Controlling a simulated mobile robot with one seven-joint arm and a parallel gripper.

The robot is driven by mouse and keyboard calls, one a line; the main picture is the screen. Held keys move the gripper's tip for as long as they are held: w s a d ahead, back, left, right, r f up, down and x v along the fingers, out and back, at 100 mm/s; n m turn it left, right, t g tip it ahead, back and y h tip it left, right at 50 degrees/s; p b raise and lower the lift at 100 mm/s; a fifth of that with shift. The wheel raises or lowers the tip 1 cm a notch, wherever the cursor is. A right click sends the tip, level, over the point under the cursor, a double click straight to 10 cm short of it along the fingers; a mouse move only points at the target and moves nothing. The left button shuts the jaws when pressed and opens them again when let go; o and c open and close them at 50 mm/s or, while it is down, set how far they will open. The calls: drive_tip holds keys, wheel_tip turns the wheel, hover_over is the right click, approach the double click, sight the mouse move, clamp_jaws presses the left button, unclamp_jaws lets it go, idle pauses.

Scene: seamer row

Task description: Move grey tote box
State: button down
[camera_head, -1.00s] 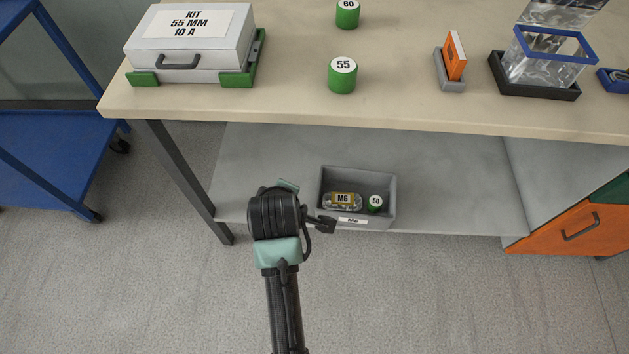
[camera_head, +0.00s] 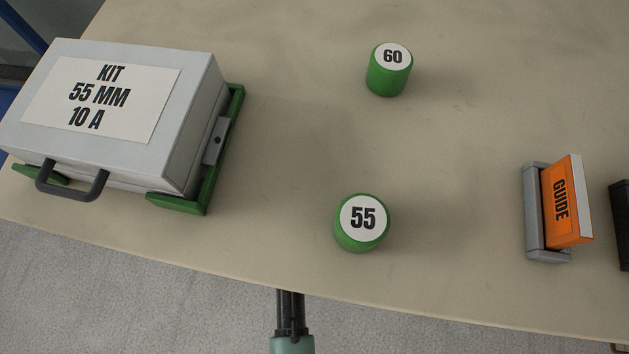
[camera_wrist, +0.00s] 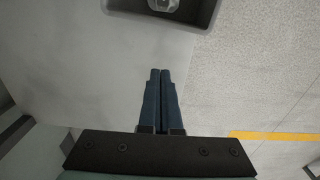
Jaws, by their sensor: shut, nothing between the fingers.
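The grey tote box (camera_wrist: 207,14) shows at the top edge of the wrist view, cut off by the frame. A clear packet (camera_wrist: 163,5) lies inside it. The box rests on a grey shelf (camera_wrist: 80,60). My gripper (camera_wrist: 160,72) is shut and empty, its fingertips pointing toward the box and apart from it in the picture. The exact gap is hard to judge.
The tabletop (camera_head: 270,210) holds a grey kit case (camera_head: 190,100) on green supports, green cylinders marked 55 (camera_head: 362,222) and 60 (camera_head: 389,70), and an orange guide (camera_head: 566,203) in a grey holder. The wrist view shows open floor (camera_wrist: 260,80) with a yellow line on the right.

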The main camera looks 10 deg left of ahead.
wheel_tip(320, 180, down, 11)
drive_tip(key=b, duration=0.5)
drive_tip(key=shift+s+d+r+b, duration=0.1)
drive_tip(key=shift+s+r+b, duration=0.1)
drive_tip(key=shift+b, duration=0.1)
drive_tip(key=d, duration=0.2)
drive_tip(key=shift+w+d+r, duration=0.1)
drive_tip(key=shift+d+r, duration=0.3)
drive_tip(key=shift+d, duration=0.5)
